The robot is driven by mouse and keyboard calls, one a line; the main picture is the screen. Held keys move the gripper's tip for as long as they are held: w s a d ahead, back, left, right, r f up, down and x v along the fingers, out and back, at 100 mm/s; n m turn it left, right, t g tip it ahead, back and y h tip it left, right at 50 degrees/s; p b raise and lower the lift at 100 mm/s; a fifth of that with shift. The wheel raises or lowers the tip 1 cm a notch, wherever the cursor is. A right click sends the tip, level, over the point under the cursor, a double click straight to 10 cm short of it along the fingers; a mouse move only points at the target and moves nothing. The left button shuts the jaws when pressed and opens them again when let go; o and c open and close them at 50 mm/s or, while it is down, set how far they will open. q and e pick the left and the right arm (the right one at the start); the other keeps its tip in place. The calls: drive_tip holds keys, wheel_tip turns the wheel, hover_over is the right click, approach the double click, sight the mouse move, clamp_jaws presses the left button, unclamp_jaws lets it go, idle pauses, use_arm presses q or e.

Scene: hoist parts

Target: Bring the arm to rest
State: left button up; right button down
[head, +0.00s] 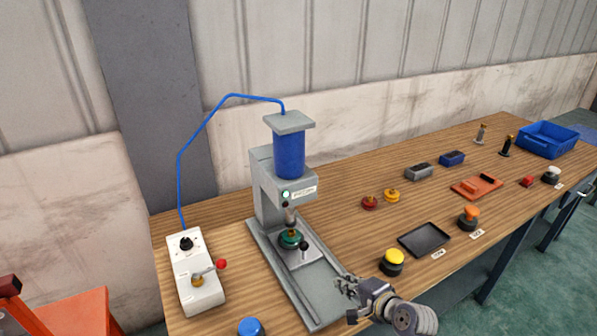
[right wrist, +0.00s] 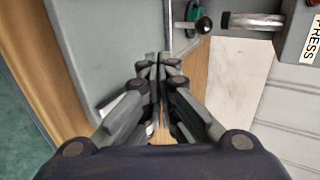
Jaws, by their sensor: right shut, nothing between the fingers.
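My right gripper (head: 345,289) is in the head view, at the front edge of the press base, shut and empty. In the right wrist view its fingers (right wrist: 158,66) are closed together above the grey base and the wooden table. The grey press (head: 268,205) with its blue cylinder (head: 289,155) stands to the left of and behind the gripper. A green round part (head: 291,239) sits under the press ram, beside a black knob (head: 304,246); the knob also shows in the wrist view (right wrist: 204,25). My left gripper is not in view.
A white control box (head: 193,285) with a red-tipped lever stands left of the press, joined by a blue hose. A yellow-topped button (head: 392,262) and a black tray (head: 424,240) lie right of my gripper. Several small parts and a blue bin (head: 546,141) are farther right.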

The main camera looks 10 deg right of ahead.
drive_tip(key=s+f+n+g+h, duration=0.15)
drive_tip(key=s+n+g, duration=0.25)
drive_tip(key=s+n, duration=0.75)
drive_tip(key=s+n+g+h, duration=0.3)
drive_tip(key=s+n+g, duration=0.1)
drive_tip(key=s, duration=1.5)
wheel_tip(320, 180, down, 29)
drive_tip(key=s+g+b, duration=0.1)
drive_tip(key=s+b, duration=0.1)
drive_tip(key=b, duration=0.1)
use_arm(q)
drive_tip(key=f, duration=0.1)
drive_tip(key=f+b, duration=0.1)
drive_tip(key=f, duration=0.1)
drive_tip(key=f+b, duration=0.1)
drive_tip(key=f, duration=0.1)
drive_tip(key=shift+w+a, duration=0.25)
use_arm(e)
drive_tip(key=s+d+f+g, duration=0.1)
drive_tip(key=s+d+f, duration=0.2)
drive_tip(key=s+f, duration=1.4)
drive_tip(key=shift+f+n, duration=0.45)
drive_tip(key=shift+f, duration=0.3)
